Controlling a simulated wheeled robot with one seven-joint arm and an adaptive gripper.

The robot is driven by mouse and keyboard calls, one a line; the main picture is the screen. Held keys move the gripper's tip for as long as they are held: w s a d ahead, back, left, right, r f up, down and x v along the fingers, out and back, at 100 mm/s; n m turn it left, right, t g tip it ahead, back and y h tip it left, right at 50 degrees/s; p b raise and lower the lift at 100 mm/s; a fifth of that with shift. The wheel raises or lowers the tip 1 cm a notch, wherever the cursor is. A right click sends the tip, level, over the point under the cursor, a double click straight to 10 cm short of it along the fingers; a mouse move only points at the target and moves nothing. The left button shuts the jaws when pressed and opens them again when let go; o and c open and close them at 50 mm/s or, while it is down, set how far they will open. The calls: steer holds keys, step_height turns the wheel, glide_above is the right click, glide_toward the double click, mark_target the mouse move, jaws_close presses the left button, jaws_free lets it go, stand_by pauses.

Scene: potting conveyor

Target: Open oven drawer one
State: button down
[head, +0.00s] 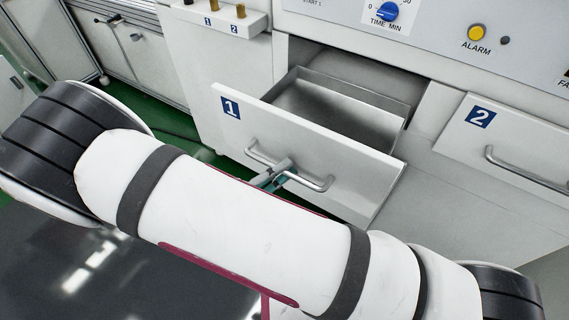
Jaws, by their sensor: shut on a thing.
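Oven drawer one (325,146), with a white front and a blue "1" label, is pulled out of the oven, and its empty grey metal tray shows from above. Its metal bar handle (316,184) runs across the drawer front. My white arm crosses the foreground and hides most of the gripper.
Drawer two (514,142), with its own bar handle (528,172), is at the right. Above are a blue time knob (387,11) and a yellow alarm button (477,33). White cabinets (125,45) stand at the upper left. Green floor (206,155) shows below drawer one.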

steer(key=c, duration=1.7)
jaws_free()
steer(key=shift+o, duration=0.2)
steer(key=shift+a, duration=0.1)
steer(key=v, duration=1.2)
